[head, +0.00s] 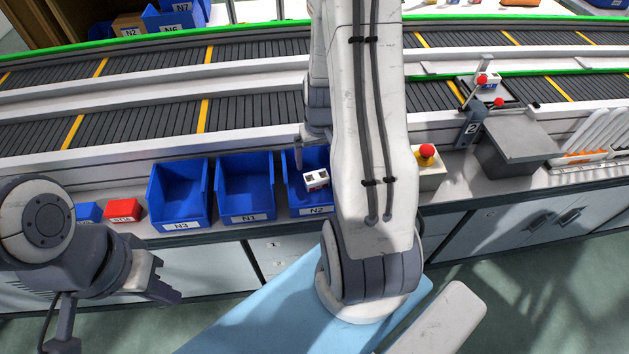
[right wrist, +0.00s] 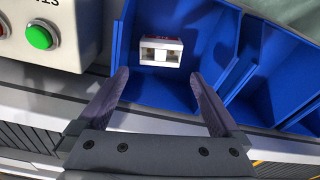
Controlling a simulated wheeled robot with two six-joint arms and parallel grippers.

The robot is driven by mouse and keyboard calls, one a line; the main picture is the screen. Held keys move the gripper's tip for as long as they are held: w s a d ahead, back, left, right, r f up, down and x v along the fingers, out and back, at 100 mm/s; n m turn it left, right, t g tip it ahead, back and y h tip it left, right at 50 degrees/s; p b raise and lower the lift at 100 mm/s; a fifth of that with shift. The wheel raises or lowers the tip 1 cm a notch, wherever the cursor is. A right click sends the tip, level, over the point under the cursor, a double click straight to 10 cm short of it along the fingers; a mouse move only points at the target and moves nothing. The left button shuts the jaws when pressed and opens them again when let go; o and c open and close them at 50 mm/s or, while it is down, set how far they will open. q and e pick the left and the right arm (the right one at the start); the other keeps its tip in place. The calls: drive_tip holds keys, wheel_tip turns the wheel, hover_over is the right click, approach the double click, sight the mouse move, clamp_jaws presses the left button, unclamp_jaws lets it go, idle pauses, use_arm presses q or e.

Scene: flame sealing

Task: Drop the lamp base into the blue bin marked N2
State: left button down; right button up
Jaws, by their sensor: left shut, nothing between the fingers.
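The lamp base, a small white block with two dark square openings, shows within the blue bin's outline in the head view (head: 316,179) and the right wrist view (right wrist: 161,51). I cannot tell whether it touches the bin's floor. The blue bin marked N2 (head: 317,210) stands on the bench edge, partly behind my right arm; its wall also shows in the right wrist view (right wrist: 222,62). My right gripper (right wrist: 158,76) is open above the bin, its fingers apart and clear of the lamp base. My left gripper (head: 168,281) is shut and empty, low at the left in front of the bench.
Blue bins N1 (head: 247,218) and N3 (head: 180,224) stand left of N2. Red (head: 123,209) and small blue (head: 88,212) boxes are further left. A box with a red button (head: 427,170) stands to the right. Conveyors (head: 150,122) run behind.

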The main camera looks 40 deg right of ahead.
wheel_tip(320, 180, up, 10)
drive_tip(key=s, duration=0.1)
drive_tip(key=shift+a+r, duration=0.2)
drive_tip(key=shift+s, duration=0.1)
idle(0.4)
drive_tip(key=s+a+r+n+y, duration=0.1)
drive_tip(key=a+r+n, duration=0.15)
drive_tip(key=a, duration=0.75)
drive_tip(key=s+a+r+n, duration=0.2)
drive_tip(key=a+n, duration=0.1)
drive_tip(key=a, duration=0.7)
drive_tip(key=s+a+r+n+g, duration=0.1)
drive_tip(key=s+a+r+n, duration=0.1)
drive_tip(key=s+a+n, duration=0.4)
drive_tip(key=s+a, duration=0.4)
drive_tip(key=s, duration=0.2)
drive_tip(key=shift+s+a+y, duration=0.15)
drive_tip(key=shift+a+y, duration=0.05)
drive_tip(key=shift+y, duration=0.1)
